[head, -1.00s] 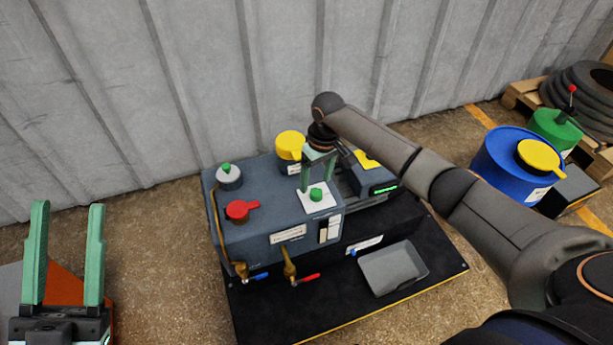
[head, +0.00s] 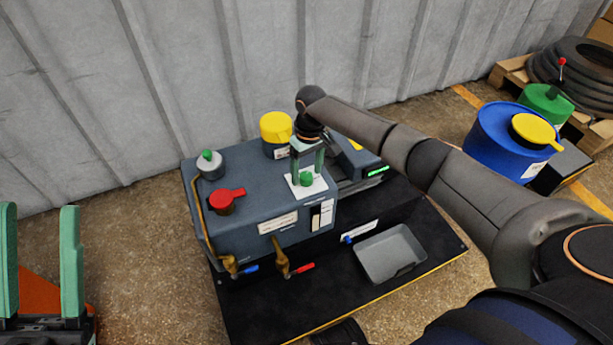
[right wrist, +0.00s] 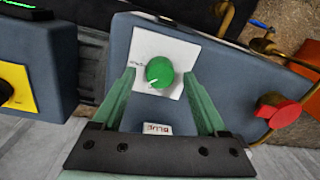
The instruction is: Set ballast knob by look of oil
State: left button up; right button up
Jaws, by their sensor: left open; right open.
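The ballast knob is a green round knob (head: 306,179) on a white square plate (head: 293,189) on top of the grey-blue pump. In the right wrist view the green knob (right wrist: 159,72) has a white pointer mark towards its lower left; the plate's lettering is too small to read. My right gripper (head: 307,171) is open, pointing down, with one finger on each side of the knob; I cannot tell if they touch it. A narrow sight window (head: 316,218) is on the pump's front beside a pale card; the oil's look is too small to judge. My left gripper (head: 40,212) is open and empty at far left.
The pump carries a red lever cap (head: 226,200), a yellow cap (head: 276,127), a grey cap with green top (head: 210,164) and brass taps with blue and red handles. A grey tray (head: 390,253) lies in front. A blue drum (head: 490,150) stands right.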

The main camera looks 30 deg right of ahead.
jog(key=shift+f, duration=0.35)
jog(key=shift+c, duration=0.4)
grip_shut()
